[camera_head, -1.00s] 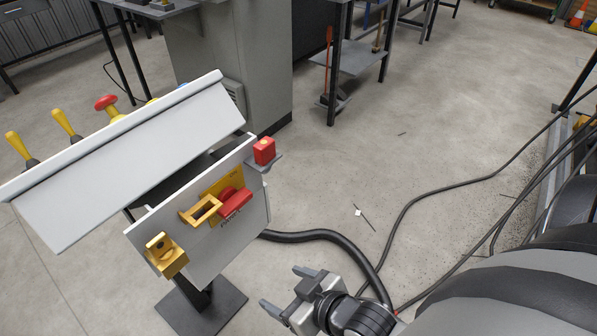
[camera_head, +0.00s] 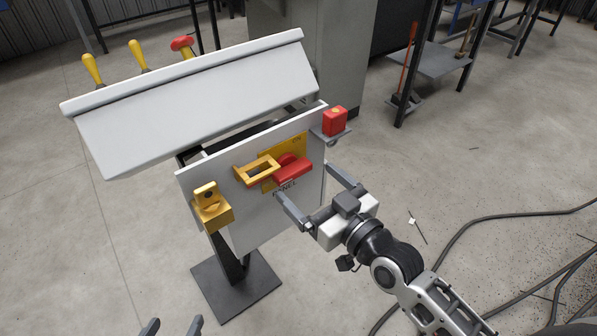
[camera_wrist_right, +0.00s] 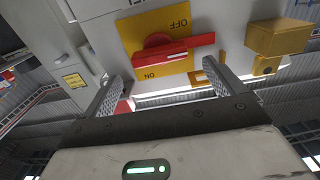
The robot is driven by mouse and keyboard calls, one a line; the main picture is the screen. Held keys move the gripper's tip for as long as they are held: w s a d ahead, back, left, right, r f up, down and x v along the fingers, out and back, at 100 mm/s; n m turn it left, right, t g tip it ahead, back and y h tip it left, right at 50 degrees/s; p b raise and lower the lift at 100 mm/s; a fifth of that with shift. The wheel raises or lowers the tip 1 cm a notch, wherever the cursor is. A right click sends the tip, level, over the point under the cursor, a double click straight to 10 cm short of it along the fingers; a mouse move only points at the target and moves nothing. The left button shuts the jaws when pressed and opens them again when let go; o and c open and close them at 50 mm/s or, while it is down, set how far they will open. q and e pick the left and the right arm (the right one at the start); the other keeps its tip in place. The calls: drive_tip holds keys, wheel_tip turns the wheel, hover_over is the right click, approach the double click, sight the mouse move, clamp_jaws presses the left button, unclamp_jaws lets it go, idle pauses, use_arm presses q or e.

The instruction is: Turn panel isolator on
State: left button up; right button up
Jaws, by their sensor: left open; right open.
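The panel isolator has a red handle (camera_head: 293,169) on a yellow plate (camera_head: 298,147) on the panel's white front. In the right wrist view the red handle (camera_wrist_right: 175,50) lies nearly level in the picture, between the upside-down words OFF above and ON below. A yellow frame-shaped hasp (camera_head: 257,170) sits beside the handle. My right gripper (camera_head: 309,187) is open and empty, just in front of and below the handle, apart from it; its fingers (camera_wrist_right: 112,88) also show in the wrist view. My left gripper (camera_head: 173,326) is open at the bottom edge, mostly out of view.
A yellow block (camera_head: 211,208) sits at the panel's left and a red block (camera_head: 335,121) on a small shelf at its right.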

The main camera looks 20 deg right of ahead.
sight(297, 173)
drive_tip(key=shift+x, duration=2.25)
drive_tip(key=shift+c, duration=0.3)
drive_tip(key=c, duration=0.9)
